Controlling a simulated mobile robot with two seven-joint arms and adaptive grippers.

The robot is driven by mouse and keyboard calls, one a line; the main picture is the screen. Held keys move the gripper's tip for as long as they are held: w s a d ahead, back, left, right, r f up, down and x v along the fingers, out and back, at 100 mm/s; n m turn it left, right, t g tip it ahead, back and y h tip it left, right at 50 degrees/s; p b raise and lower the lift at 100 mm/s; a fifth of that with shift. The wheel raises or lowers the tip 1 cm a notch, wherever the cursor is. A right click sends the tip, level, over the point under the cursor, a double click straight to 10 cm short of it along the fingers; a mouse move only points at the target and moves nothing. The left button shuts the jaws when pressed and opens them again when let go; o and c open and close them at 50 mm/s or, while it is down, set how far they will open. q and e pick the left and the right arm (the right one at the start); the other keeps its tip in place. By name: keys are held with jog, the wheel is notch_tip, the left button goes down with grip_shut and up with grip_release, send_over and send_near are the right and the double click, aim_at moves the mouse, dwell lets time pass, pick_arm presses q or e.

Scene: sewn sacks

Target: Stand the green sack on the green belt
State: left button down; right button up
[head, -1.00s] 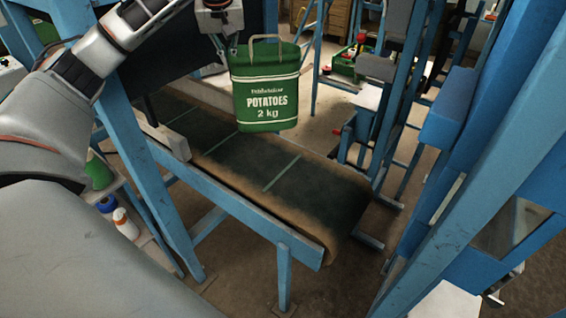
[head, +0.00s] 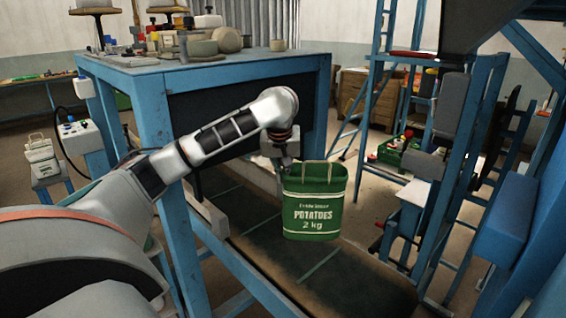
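The green sack (head: 314,212), printed "POTATOES 2 kg", is upright with a pale handle loop on top. It is over the dark green belt (head: 275,249), which has thin green cross stripes. My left gripper (head: 289,164) is at the sack's upper left edge and looks shut on it; its fingertips are partly hidden. The sack covers the belt behind it, and I cannot tell whether its base touches the belt. My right gripper is not in view.
A blue-framed bench (head: 235,70) with pots stands behind my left arm. Blue uprights and a ladder (head: 381,65) stand to the right of the belt. A green crate (head: 392,152) lies farther back. The near part of the belt is clear.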

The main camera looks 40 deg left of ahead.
aim_at(283, 205)
pick_arm(q)
notch_tip(283, 205, down, 5)
jog(key=shift+w+f, duration=0.1)
jog(key=shift+f, duration=0.05)
notch_tip(283, 205, down, 5)
jog(key=shift+f, duration=0.1)
dwell(0.4)
jog(key=c, duration=2.3)
grip_release()
jog(key=shift+f, duration=0.2)
jog(key=shift+s, duration=0.2)
